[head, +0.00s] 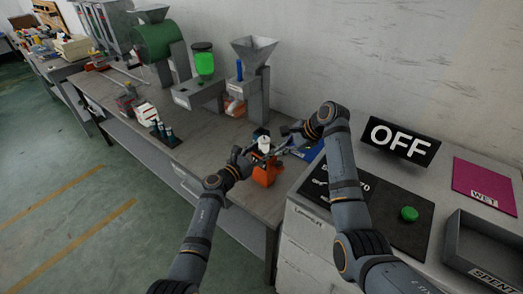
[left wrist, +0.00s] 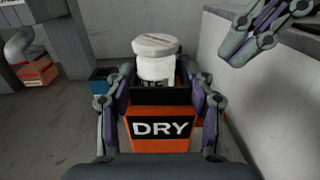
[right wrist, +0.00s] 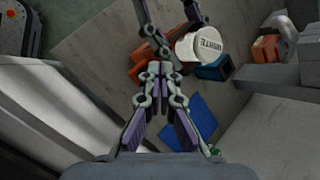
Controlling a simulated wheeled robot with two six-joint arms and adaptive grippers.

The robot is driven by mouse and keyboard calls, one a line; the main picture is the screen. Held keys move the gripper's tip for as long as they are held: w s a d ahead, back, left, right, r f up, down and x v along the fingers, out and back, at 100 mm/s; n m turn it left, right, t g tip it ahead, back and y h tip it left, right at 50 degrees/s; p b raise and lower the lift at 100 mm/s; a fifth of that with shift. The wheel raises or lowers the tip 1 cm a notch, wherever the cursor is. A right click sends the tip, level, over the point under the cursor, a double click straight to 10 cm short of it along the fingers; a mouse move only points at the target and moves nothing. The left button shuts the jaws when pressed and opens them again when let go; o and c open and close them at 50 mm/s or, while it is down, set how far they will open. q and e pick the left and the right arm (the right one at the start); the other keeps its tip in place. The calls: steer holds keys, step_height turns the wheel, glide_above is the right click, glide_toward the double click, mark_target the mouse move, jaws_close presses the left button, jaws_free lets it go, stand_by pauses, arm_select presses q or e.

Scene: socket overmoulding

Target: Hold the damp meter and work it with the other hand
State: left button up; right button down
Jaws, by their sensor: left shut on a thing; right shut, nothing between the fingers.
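The damp meter is an orange box with a black top and a panel reading DRY (left wrist: 160,129). In the head view its orange body (head: 265,175) is above the bench's front part. My left gripper (left wrist: 160,112) is shut on it, one finger on each side. A white lidded jar (left wrist: 155,58) shows at the meter's top; I cannot tell whether it rests in it or stands behind. The jar also shows in the right wrist view (right wrist: 196,46). My right gripper (right wrist: 160,72) is shut and empty, close beside the meter. In the left wrist view it hangs at upper right (left wrist: 252,35).
On the right cabinet stand an OFF sign (head: 401,141), a green button (head: 409,214), a magenta WET pad (head: 484,184) and a SPENT tray (head: 489,272). A blue flat piece (right wrist: 189,123) lies below my right gripper. Hopper machines (head: 254,75) line the wall.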

arm_select(q)
steer(key=shift+f, duration=0.1)
steer(key=o, duration=1.4)
arm_select(e)
steer(key=shift+w, duration=0.1)
arm_select(q)
steer(key=shift+s, duration=0.1)
